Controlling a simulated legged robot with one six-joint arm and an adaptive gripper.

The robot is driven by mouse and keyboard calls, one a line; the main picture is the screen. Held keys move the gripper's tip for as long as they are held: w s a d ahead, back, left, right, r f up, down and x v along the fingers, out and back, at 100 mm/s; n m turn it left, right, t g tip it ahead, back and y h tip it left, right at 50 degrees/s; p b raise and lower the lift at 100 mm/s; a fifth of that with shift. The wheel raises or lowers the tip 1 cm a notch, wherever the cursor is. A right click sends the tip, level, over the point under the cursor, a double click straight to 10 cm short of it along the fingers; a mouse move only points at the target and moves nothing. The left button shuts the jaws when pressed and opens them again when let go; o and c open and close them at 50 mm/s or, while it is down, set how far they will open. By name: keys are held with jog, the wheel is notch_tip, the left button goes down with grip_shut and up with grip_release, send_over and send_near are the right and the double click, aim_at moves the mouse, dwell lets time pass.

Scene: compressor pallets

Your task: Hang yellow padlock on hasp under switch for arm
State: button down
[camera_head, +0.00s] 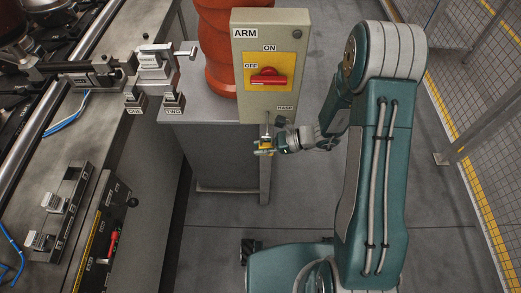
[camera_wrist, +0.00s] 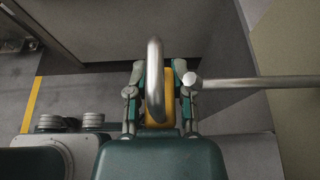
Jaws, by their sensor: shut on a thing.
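The yellow padlock (camera_head: 264,147) is held in my gripper (camera_head: 269,146), just below the grey ARM switch box (camera_head: 249,55). In the wrist view the yellow padlock body (camera_wrist: 180,68) sits between the two fingers of my gripper (camera_wrist: 161,88), which is shut on it. Its steel shackle (camera_wrist: 154,80) stands up toward the camera, seen nearly edge-on. A metal rod (camera_wrist: 255,82), apparently the hasp, comes in from the right. Its rounded end lies just right of the shackle, with a small gap in the picture. Depth between them is unclear. The red switch handle (camera_head: 268,82) lies horizontal.
A machine bench with clamps (camera_head: 155,70) fills the left. A mesh fence (camera_head: 480,120) runs along the right. Open floor lies below and right of the box.

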jog(key=shift+w+f, duration=0.1)
jog(key=shift+w, duration=1.2)
jog(key=shift+w+d+f, duration=0.1)
jog(key=shift+w+f, duration=0.25)
jog(key=shift+w, duration=0.35)
jog(key=shift+c, duration=2.2)
grip_release()
